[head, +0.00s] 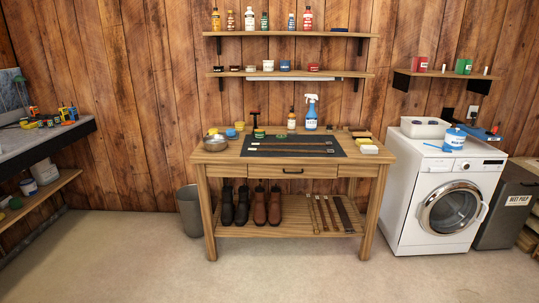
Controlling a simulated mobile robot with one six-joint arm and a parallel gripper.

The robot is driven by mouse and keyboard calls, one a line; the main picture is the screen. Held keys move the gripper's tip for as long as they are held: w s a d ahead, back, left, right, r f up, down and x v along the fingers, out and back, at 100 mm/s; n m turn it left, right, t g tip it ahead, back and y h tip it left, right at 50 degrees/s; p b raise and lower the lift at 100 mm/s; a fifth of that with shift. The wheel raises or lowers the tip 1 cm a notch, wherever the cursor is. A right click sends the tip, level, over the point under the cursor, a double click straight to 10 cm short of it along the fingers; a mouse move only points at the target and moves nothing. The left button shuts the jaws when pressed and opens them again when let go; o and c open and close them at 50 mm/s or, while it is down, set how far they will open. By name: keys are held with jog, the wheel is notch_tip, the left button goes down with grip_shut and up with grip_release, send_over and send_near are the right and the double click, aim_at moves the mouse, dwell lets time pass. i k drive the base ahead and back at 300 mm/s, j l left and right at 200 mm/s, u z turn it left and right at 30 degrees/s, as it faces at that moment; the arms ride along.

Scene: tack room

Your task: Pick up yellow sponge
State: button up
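Several small yellow things lie on the wooden workbench, and they are too small to tell for certain which is the sponge. A yellow block (364,141) lies at the right end, between a darker tan piece (361,134) and a pale cream block (369,149). My gripper is not in view.
The wooden workbench (220,157) stands against the plank wall, with a dark mat and straps on it. A metal bowl (215,143), blue spray bottle (311,112) and other bottles stand there. A grey bin (190,211) and a washing machine (440,190) flank it. The floor in front is clear.

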aim_at(211, 131)
jog(key=i+u, duration=0.1)
jog(key=i, duration=0.4)
jog(key=i+l, duration=0.1)
jog(key=i, duration=0.4)
jog(key=i+u, duration=0.15)
jog(key=i, duration=0.35)
jog(key=i+l+u, duration=0.1)
jog(key=i, duration=0.4)
jog(key=i+l, duration=0.25)
jog(key=i, duration=0.25)
jog(key=u, duration=0.05)
